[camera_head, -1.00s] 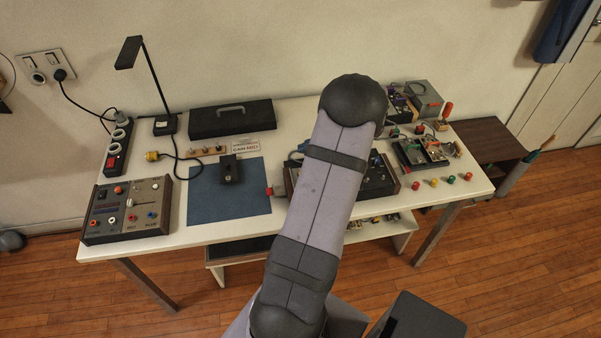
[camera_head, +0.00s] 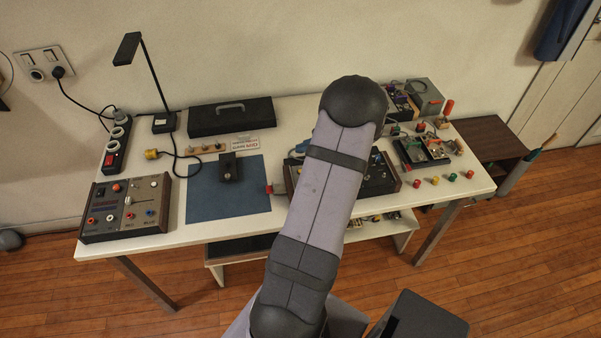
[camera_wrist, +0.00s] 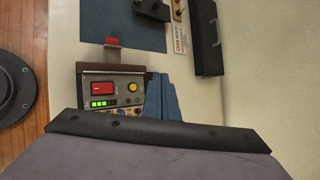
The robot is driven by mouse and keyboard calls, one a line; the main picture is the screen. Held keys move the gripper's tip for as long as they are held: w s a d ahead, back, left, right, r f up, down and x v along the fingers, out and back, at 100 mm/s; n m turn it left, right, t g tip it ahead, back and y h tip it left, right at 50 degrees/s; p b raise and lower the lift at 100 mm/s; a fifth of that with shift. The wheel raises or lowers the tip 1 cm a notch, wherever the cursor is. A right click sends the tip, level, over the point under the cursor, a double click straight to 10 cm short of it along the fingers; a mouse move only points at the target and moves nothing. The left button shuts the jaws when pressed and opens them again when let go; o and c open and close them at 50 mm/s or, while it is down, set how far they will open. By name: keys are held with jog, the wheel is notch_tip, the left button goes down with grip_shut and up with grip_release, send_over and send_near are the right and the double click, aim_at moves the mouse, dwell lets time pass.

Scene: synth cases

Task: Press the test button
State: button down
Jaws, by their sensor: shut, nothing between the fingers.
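A panel box (camera_wrist: 118,110) lies on the bench, with a red rocker switch (camera_wrist: 102,88), a round yellow button (camera_wrist: 132,87) and a lit green display (camera_wrist: 103,104). Its lettering is too small to read, so I cannot tell which control is marked test. In the head view the box (camera_head: 377,178) is partly hidden by my arm. My gripper's blue fingers (camera_wrist: 156,78) show shut and empty beside the yellow button, toward the back of the bench. I cannot tell their height above the bench. In the head view only a bit of blue shows left of my arm.
A second control box (camera_head: 125,208) stands at the bench's left. A blue mat (camera_head: 225,200) bears a small black block (camera_head: 228,168). A black case (camera_head: 230,116) and a lamp (camera_head: 128,48) stand behind. Open circuit boards (camera_head: 425,150) and coloured knobs (camera_head: 435,180) lie at right.

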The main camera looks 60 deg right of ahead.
jog(key=shift+f+b, duration=2.3)
jog(key=shift+f, duration=1.15)
jog(key=shift+f, duration=0.1)
jog(key=shift+f+b, duration=0.3)
jog(key=shift+b, duration=0.2)
jog(key=shift+f+b, duration=0.35)
jog(key=shift+b, duration=0.05)
jog(key=shift+r+p, duration=0.55)
jog(key=shift+r, duration=0.25)
jog(key=shift+r, duration=0.1)
jog(key=shift+r+p, duration=1.75)
jog(key=shift+r, duration=0.65)
